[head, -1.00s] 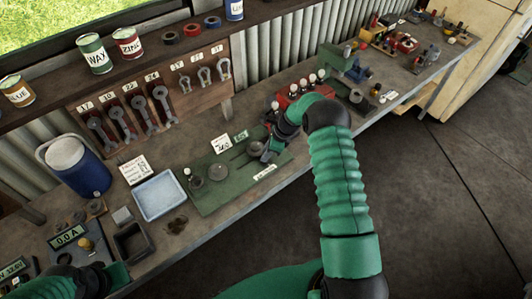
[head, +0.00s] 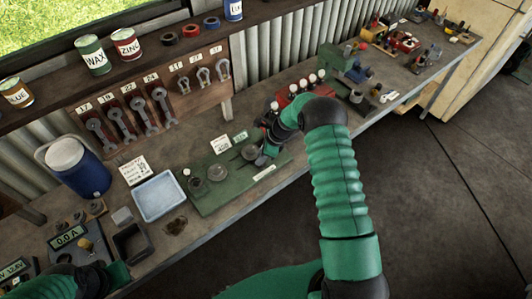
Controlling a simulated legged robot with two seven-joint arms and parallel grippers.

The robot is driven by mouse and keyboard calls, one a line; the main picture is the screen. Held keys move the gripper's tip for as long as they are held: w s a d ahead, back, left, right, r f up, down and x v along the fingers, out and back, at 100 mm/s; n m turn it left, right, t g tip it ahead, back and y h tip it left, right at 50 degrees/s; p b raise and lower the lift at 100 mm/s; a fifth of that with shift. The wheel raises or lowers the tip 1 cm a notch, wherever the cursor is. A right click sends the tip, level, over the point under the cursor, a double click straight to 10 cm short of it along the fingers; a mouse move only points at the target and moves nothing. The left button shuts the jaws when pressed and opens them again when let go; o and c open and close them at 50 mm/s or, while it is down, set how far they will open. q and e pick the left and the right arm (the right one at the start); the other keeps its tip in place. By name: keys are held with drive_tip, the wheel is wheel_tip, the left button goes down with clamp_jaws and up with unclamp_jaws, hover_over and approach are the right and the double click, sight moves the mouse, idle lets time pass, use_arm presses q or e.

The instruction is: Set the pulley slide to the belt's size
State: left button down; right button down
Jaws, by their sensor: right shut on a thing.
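The green pulley board (head: 214,202) lies on the bench with round grey pulleys on it. Two pulleys, a small one (head: 196,185) and a wider one (head: 217,172), sit toward its left. The sliding pulley (head: 250,153) is toward its right end, by a dark slot. My right gripper (head: 264,158) is shut at the slide, right beside this pulley; the wrist partly hides what it holds. A small white card (head: 220,143) and a green label (head: 241,135) stand behind the board. Their text is too small to read surely. Part of my left arm shows at bottom left, its fingers unseen.
A light blue tray (head: 158,215) and a blue jug (head: 80,168) stand left of the board. A red rack with white knobs (head: 290,103) is close behind my right wrist. Wrenches (head: 160,105) hang at the back. The floor right of the bench is clear.

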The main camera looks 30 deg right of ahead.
drive_tip(key=a, duration=0.2)
drive_tip(key=s+a, duration=0.1)
drive_tip(key=shift+f, duration=0.35)
drive_tip(key=shift+a, duration=0.45)
drive_tip(key=c, duration=1.6)
unclamp_jaws()
drive_tip(key=o, duration=0.5)
drive_tip(key=shift+r, duration=0.1)
drive_tip(key=shift+c, duration=0.2)
drive_tip(key=shift+w+d, duration=0.1)
drive_tip(key=shift+d, duration=0.1)
drive_tip(key=shift+r, duration=0.1)
